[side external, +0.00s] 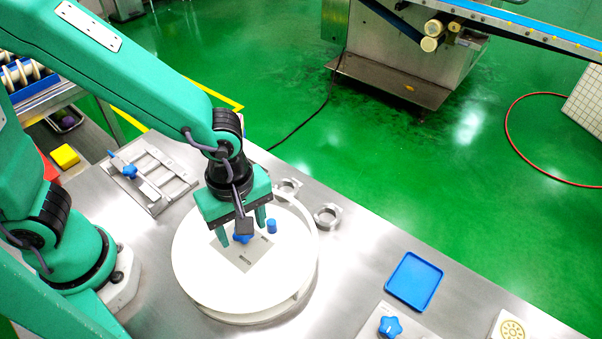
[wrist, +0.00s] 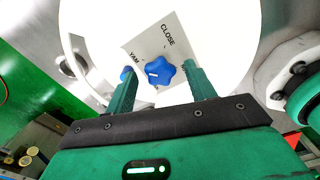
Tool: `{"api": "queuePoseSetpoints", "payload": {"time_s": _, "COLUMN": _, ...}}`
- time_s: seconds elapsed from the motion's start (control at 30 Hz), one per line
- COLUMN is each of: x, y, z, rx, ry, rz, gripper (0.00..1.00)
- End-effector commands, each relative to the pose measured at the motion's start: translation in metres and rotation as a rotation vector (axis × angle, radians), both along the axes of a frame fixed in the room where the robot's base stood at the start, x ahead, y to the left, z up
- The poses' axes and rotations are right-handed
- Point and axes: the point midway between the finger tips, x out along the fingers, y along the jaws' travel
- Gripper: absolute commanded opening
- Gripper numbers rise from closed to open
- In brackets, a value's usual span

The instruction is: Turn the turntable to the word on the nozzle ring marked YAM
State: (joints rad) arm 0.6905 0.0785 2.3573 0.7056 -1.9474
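The white round turntable (side external: 200,270) lies flat on the steel table, and it fills the middle of the wrist view (wrist: 215,25). A pale square plate (wrist: 148,48) on it carries the words YAM (wrist: 134,57) and CLOSE (wrist: 167,35). A blue star-shaped knob (wrist: 158,74) with a white line sits on this plate; in the side view my gripper (side external: 241,228) largely covers it. My gripper's fingers (wrist: 159,78) are apart, one on each side of the knob, with visible gaps. A short blue peg (side external: 271,226) stands beside the right finger.
Two metal rings (side external: 327,215) lie behind the turntable. A slotted metal fixture with a blue knob (side external: 130,171) is at the back left. A blue tray (side external: 414,281) and another blue star knob (side external: 390,326) are at the right. Bare table lies between the turntable and tray.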

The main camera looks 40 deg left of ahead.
Motion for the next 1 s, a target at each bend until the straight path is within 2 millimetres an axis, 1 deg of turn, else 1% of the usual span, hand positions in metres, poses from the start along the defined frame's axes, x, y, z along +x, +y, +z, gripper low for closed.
{"api": "queuePoseSetpoints", "payload": {"time_s": 0.17, "x": 0.0, "y": 0.0, "z": 0.002, "rx": 0.0, "ry": -0.001, "rz": 0.0, "gripper": 0.55}}
{"api": "queuePoseSetpoints", "payload": {"time_s": 0.33, "x": 0.0, "y": 0.0, "z": 0.011, "rx": -0.001, "ry": -0.001, "rz": 0.0, "gripper": 0.55}}
{"api": "queuePoseSetpoints", "payload": {"time_s": 0.47, "x": 0.001, "y": -0.001, "z": 0.024, "rx": -0.003, "ry": -0.003, "rz": 0.0, "gripper": 0.55}}
{"api": "queuePoseSetpoints", "payload": {"time_s": 0.8, "x": 0.001, "y": 0.0, "z": 0.065, "rx": -0.002, "ry": -0.003, "rz": 0.0, "gripper": 0.55}}
{"api": "queuePoseSetpoints", "payload": {"time_s": 1.0, "x": 0.0, "y": 0.0, "z": 0.077, "rx": -0.001, "ry": -0.001, "rz": 0.0, "gripper": 0.55}}
